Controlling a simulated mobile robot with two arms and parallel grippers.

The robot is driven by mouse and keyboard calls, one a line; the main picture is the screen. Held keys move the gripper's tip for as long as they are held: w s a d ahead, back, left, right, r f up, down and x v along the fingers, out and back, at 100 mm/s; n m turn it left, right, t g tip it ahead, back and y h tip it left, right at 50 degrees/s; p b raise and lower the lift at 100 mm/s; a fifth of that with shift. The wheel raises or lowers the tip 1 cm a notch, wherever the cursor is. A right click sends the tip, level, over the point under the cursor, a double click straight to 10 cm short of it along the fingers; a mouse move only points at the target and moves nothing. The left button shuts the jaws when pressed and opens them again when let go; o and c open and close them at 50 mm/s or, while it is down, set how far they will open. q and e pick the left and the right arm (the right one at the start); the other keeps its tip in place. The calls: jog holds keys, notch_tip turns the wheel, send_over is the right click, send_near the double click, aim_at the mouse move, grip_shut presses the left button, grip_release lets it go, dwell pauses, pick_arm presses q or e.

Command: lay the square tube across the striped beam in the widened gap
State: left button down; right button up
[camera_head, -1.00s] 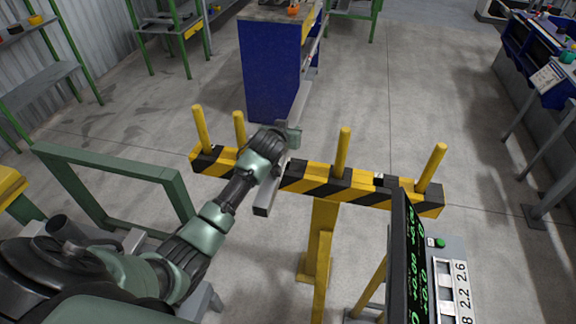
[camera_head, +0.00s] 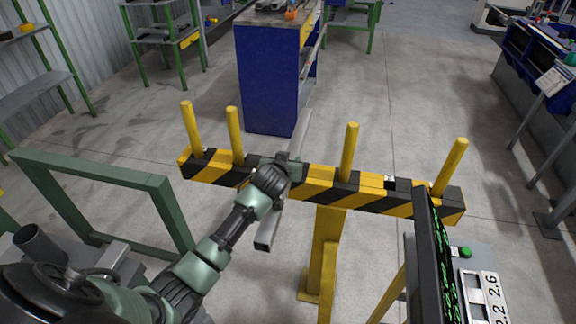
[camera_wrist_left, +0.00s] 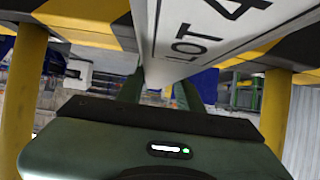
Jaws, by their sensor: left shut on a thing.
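The square tube (camera_head: 267,229) is a long grey bar pointing away from me. My left gripper (camera_head: 289,165) is shut on it, at the striped beam. The yellow-and-black striped beam (camera_head: 319,180) runs left to right on a yellow post. The tube crosses over the beam's line in the wide gap between the two left pegs and the peg (camera_head: 349,152) right of the middle. In the left wrist view the tube (camera_wrist_left: 215,32) shows a LOT 4 label, with the beam (camera_wrist_left: 85,14) behind. Whether the tube touches the beam is unclear. My right gripper is out of view.
Upright yellow pegs stand at the left (camera_head: 235,135) and right end (camera_head: 450,166) of the beam. A dark screen (camera_head: 436,250) stands close at the front right. A green frame (camera_head: 95,172) is at the left. A blue cabinet (camera_head: 268,80) stands beyond the beam.

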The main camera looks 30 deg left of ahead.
pick_arm(q)
jog(key=shift+r, duration=0.1)
jog(key=shift+d, duration=0.1)
jog(key=c, duration=0.9)
grip_release()
jog(key=shift+s, duration=0.1)
jog(key=v, duration=1.2)
